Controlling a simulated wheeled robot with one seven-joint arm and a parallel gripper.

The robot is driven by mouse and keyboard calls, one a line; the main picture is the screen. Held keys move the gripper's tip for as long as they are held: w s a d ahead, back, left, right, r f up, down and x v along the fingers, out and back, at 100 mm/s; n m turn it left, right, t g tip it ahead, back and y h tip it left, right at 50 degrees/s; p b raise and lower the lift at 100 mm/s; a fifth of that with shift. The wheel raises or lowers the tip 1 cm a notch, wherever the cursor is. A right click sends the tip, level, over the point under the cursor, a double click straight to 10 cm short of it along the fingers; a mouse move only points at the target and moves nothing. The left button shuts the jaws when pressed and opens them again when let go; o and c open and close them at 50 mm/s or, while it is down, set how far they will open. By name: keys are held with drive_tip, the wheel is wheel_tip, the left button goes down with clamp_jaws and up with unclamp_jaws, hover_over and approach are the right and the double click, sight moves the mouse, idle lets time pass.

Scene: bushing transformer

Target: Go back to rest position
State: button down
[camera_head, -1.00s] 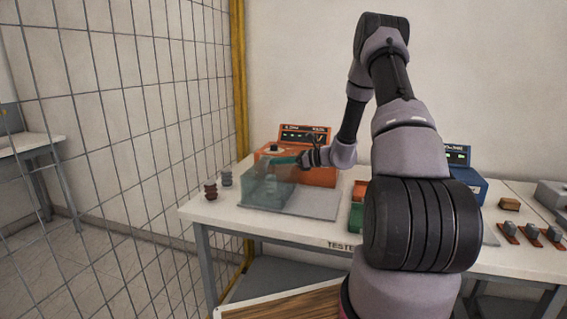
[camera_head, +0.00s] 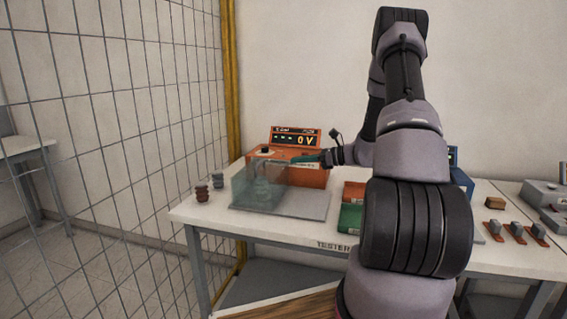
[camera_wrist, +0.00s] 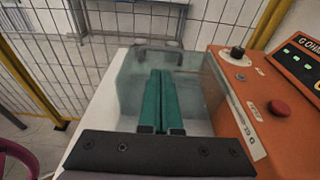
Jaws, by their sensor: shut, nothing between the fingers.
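My gripper (camera_head: 303,160) is in front of the orange tester (camera_head: 312,178), its green fingers pointing left toward the clear box (camera_head: 246,190). In the wrist view the two green fingers of my gripper (camera_wrist: 161,78) lie side by side, shut and empty. The clear box (camera_wrist: 207,95) shows behind and around them in that view; I cannot tell the exact gap. A greyish thing, blurred by the box wall, stands inside the box. The tester display reads 0V. My arm rises high at the right of the head view, bent at the elbow.
The white table (camera_head: 190,214) carries a dark red bushing (camera_head: 202,193) and a grey one (camera_head: 218,180) at its left. A red bin (camera_head: 353,194) and a green bin (camera_head: 350,218) stand in the middle, near my arm. A wire fence (camera_head: 120,130) closes the left side.

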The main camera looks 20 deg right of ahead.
drive_tip(key=s+a+r+n+g+h, duration=0.2)
drive_tip(key=s+a+r+n+g, duration=0.1)
drive_tip(key=s+a+r+n, duration=0.3)
drive_tip(key=s+a+r+n+g+h, duration=0.2)
drive_tip(key=s+a+r+n+g, duration=0.15)
drive_tip(key=s+r, duration=0.45)
drive_tip(key=s+r+n+t+h, duration=0.2)
drive_tip(key=s+r+n, duration=0.3)
drive_tip(key=s, duration=0.4)
drive_tip(key=s+r+n+t+h, duration=0.3)
drive_tip(key=s+r+n+h, duration=0.2)
drive_tip(key=s, duration=0.4)
drive_tip(key=shift+s+n, duration=0.25)
drive_tip(key=shift+n, duration=0.4)
